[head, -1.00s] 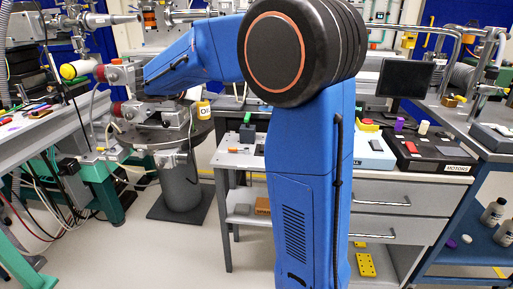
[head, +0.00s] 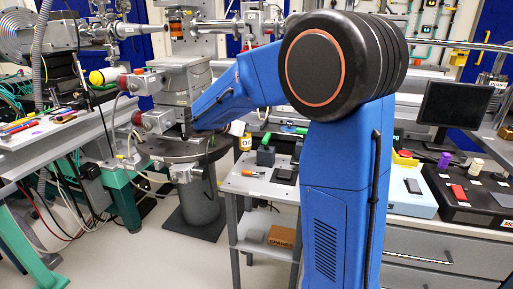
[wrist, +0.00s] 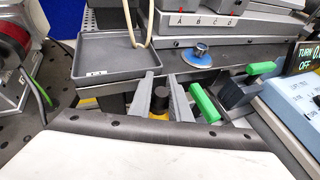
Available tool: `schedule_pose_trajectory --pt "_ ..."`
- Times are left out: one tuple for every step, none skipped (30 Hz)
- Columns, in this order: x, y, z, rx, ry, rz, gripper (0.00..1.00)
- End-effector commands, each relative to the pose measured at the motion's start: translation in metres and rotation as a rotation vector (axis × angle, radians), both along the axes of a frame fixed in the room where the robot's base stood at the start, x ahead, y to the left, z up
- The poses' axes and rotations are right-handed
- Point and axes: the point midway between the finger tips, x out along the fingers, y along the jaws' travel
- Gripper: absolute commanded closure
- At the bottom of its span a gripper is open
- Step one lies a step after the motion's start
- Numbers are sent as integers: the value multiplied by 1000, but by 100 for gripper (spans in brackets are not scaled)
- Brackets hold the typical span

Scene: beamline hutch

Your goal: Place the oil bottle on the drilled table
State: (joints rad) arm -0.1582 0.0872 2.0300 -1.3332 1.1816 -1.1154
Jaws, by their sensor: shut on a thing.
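The oil bottle is yellow with a dark cap and a partly visible label, and shows in the head view (head: 238,129) just right of my forearm. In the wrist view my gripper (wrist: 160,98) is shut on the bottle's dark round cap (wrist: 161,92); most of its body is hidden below. The drilled table is the dark round top on a thick post (head: 165,152), left of the bottle. Its holed surface also shows at the left of the wrist view (wrist: 22,132).
Stage equipment (head: 180,85) stands on the round table. A grey side table (head: 245,185) carries a dark block (head: 266,156). In the wrist view a grey tray (wrist: 120,55) and green handles (wrist: 204,104) lie close beyond the fingers.

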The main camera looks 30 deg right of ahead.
Motion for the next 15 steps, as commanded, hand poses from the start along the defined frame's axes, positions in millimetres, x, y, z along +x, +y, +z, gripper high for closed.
schedule_pose_trajectory --pt "0 0 -8 -1 4 1 100" --pt "0 0 -11 -1 2 0 100" --pt "0 0 -14 -2 2 0 100" --pt "0 0 -16 -2 1 1 100" --pt "0 0 -17 -1 0 0 100" --pt "0 0 -19 -1 0 0 100" --pt "0 0 -21 -1 0 0 100" --pt "0 0 -23 -1 0 0 100" --pt "0 0 -26 0 1 0 100" --pt "0 0 -29 -1 2 0 100" --pt "0 0 -33 -1 3 0 100" --pt "0 0 -38 0 3 0 100" --pt "0 0 -43 0 3 0 100" --pt "0 0 -47 -1 4 1 100" --pt "0 0 -51 -1 3 1 100"
